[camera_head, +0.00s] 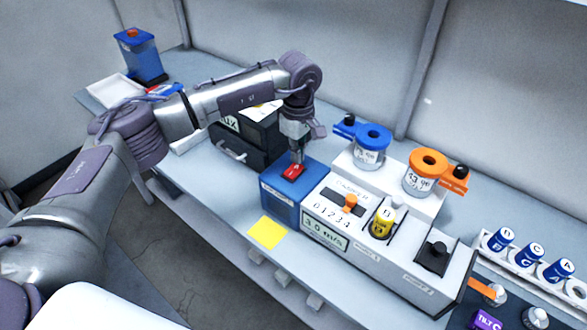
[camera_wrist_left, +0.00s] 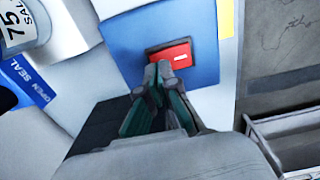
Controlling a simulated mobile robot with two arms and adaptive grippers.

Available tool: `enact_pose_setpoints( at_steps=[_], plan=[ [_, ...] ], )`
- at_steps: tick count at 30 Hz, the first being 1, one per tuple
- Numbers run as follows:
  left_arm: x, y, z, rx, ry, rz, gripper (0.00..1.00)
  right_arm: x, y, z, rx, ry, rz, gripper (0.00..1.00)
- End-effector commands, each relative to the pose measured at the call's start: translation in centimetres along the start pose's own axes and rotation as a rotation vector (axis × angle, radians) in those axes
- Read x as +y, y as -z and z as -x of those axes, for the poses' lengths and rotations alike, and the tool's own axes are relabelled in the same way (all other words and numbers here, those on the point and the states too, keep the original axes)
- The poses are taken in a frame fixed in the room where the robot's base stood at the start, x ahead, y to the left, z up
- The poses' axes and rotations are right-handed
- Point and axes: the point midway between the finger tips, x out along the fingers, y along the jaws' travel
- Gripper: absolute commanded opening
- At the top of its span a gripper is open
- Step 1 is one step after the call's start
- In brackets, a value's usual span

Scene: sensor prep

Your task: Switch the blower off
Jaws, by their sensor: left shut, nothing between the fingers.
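The blower is a blue box (camera_head: 281,208) joined to the left end of a white panel, with a red switch (camera_head: 293,171) on its top. My left gripper (camera_head: 298,160) points down with its shut, empty fingertips at the red switch. In the left wrist view the fingertips (camera_wrist_left: 163,66) are at the lower edge of the red switch (camera_wrist_left: 175,54), on the blue box top (camera_wrist_left: 130,35). I cannot tell whether they press it. The panel display (camera_head: 324,231) reads about 3.0 m/s. My right gripper is not in view.
The white panel (camera_head: 405,268) carries an orange slider (camera_head: 350,203), a yellow vial (camera_head: 382,223) and a black-knobbed slot. Blue-lidded (camera_head: 370,145) and orange-lidded (camera_head: 424,173) jars stand behind. A yellow note (camera_head: 267,233) lies in front.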

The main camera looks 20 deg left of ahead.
Motion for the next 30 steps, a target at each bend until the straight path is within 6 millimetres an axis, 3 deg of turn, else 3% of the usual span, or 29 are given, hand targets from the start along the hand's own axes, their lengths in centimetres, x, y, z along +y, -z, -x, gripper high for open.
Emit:
enact_pose_setpoints(
  at_steps=[30],
  plan=[
    [0.0, 0.0, -1.6, 0.0, 0.0, 0.0, 0.0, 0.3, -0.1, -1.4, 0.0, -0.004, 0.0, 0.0]
  ],
)
